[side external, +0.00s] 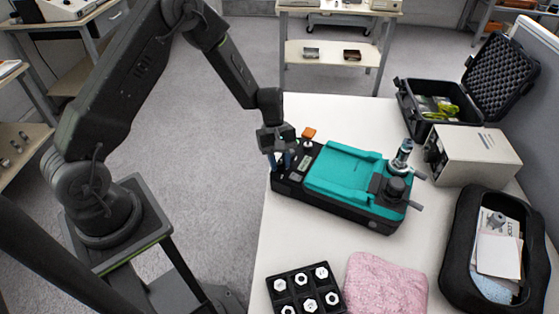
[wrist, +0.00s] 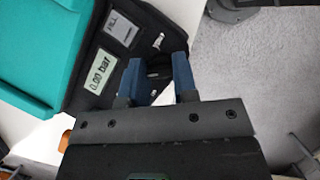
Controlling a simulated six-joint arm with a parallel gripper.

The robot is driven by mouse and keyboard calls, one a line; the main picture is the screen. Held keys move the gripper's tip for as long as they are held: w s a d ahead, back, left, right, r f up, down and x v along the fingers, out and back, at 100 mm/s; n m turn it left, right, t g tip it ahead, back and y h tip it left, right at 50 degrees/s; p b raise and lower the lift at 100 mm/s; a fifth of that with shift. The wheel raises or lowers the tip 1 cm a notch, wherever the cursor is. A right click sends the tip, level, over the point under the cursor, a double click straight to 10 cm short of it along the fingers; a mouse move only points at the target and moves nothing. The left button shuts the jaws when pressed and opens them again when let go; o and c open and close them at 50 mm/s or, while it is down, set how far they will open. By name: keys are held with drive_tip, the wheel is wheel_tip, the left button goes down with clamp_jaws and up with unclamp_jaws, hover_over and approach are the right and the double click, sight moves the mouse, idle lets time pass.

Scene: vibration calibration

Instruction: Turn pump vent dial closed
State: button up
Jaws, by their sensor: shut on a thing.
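The pump (side external: 345,172) is a black box with a teal top, lying on the white table. My gripper (side external: 283,160) points down at the pump's left end. In the wrist view, the blue fingers of my gripper (wrist: 157,62) stand on both sides of a small black vent dial (wrist: 158,72) and are shut on it. The dial's turn angle and markings cannot be made out. A display (wrist: 101,72) beside it reads 0.00 bar, and a grey panel (wrist: 121,28) above that is marked FILL. In the side view my gripper hides the dial.
An orange-topped knob (side external: 309,133) rises just behind my gripper. A metal fitting (side external: 402,152) stands at the pump's right end. A black tray of nuts (side external: 305,290) and a pink cloth (side external: 385,283) lie in front. A beige box (side external: 478,157) and open black case (side external: 438,103) stand behind right.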

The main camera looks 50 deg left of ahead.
idle(0.4)
drive_tip(key=o, duration=0.9)
drive_tip(key=v, duration=1.3)
drive_tip(key=shift+a+r, duration=0.15)
drive_tip(key=shift+r, duration=0.25)
